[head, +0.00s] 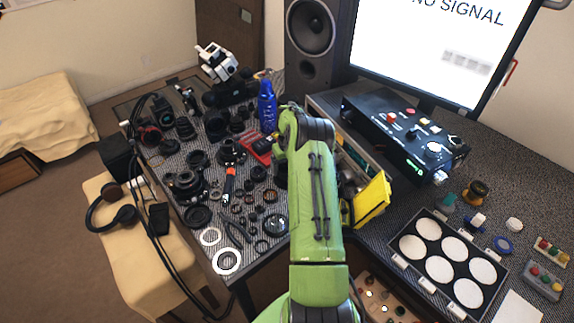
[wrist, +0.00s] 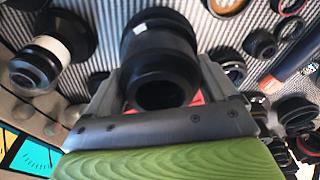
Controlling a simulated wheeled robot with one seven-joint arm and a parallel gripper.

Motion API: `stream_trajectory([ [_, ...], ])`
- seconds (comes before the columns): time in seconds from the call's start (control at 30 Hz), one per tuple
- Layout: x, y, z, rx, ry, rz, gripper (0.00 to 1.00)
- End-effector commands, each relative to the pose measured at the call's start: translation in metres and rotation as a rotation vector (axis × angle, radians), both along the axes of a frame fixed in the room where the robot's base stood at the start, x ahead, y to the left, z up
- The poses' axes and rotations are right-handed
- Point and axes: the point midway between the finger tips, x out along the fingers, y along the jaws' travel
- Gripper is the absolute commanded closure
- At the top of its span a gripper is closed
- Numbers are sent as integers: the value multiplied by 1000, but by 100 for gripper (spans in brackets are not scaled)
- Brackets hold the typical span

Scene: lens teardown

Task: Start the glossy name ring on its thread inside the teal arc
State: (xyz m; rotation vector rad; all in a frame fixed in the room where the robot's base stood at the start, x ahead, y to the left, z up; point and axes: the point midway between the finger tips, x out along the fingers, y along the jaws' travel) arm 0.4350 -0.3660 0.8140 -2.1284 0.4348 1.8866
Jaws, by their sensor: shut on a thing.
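In the wrist view my gripper (wrist: 162,78) is shut, with one finger on each side of a black cylindrical part (wrist: 160,45). This part is smooth and slightly glossy, with a dark round opening facing the camera. I cannot tell whether it is the name ring alone or a ring against a barrel; no lettering shows.
A blue bottle (head: 267,105) stands behind, near a red tray (head: 257,148). A black-and-white lens part (wrist: 40,62) lies left in the wrist view.

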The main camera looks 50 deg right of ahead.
Motion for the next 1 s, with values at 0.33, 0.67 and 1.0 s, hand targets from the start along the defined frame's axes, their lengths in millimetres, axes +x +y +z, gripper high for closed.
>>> stream_trajectory([
  [0.33, 1, 0, 1, 0, -1, 0, 0],
  [0.67, -3, 1, 36, -3, -3, -1, 0],
  [1.0, -13, 6, 130, -3, -3, 1, 0],
])
